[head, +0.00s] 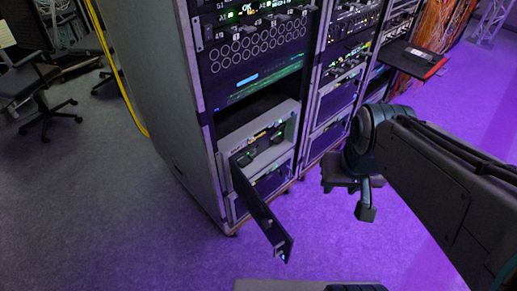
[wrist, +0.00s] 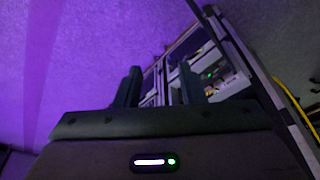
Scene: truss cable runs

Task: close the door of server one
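A server unit (head: 240,142) sits low in the left rack. Its narrow dark door (head: 262,212) stands open, swung out toward the front, with its free end low and nearer the camera. I cannot read a label naming it server one. My gripper (head: 352,207) is to the right of the door, apart from it, over the purple-lit floor. In the wrist view my gripper (wrist: 158,88) shows two dark fingers spread apart with nothing between them.
The grey rack side (head: 160,90) stands left of the server, with a yellow cable (head: 118,75) along it. More racks (head: 345,70) stand to the right, with a pulled-out dark shelf (head: 410,58). Office chairs (head: 45,100) are far left. The floor (head: 320,235) before the racks is clear.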

